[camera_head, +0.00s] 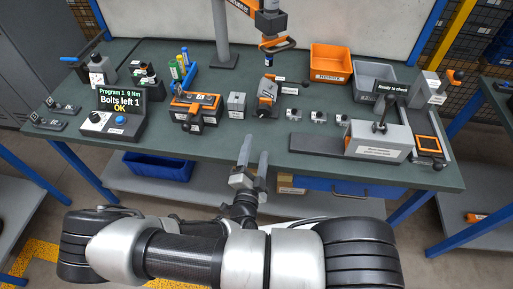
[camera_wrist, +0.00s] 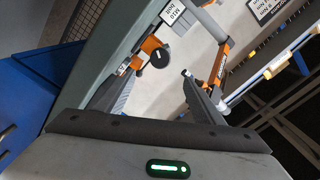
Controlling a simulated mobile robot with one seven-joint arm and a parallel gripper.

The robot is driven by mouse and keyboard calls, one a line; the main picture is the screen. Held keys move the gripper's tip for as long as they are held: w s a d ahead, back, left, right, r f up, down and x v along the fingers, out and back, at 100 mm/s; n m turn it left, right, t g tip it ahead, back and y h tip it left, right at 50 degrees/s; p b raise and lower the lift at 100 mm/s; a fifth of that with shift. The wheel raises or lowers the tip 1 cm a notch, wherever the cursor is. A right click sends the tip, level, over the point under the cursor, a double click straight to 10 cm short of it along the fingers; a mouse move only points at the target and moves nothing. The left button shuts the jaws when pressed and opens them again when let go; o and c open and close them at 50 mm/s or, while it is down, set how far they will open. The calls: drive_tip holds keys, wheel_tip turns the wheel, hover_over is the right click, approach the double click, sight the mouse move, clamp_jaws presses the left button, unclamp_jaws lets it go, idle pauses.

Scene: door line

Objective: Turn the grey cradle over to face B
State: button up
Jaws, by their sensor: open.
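No part is readably marked as the grey cradle or face B. A fixture with an orange and dark top and grey body (camera_head: 195,106) stands on the green bench, left of centre; it may be the cradle, but I cannot tell. My gripper (camera_head: 254,150) is open and empty at the bench's front edge, in front of and right of that fixture, apart from it. In the wrist view, an orange part with a round black knob (camera_wrist: 157,54) shows beyond my fingers; I cannot tell which part it is.
A display box (camera_head: 117,105) reads "Bolts left 1 OK". A grey block (camera_head: 236,103) stands right of the fixture. An orange tool (camera_head: 270,20) hangs above the bench. Orange (camera_head: 331,58) and grey (camera_head: 372,76) bins stand behind. A grey station (camera_head: 375,140) stands right. The bench front near my gripper is clear.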

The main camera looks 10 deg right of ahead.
sight(263, 113)
drive_tip(key=m, duration=1.6)
drive_tip(key=w+m+b, duration=0.1)
drive_tip(key=m, duration=0.8)
drive_tip(key=shift+d+r, duration=0.15)
drive_tip(key=shift+d, duration=0.05)
drive_tip(key=x, duration=1.6)
drive_tip(key=shift+w, duration=0.2)
drive_tip(key=c, duration=1)
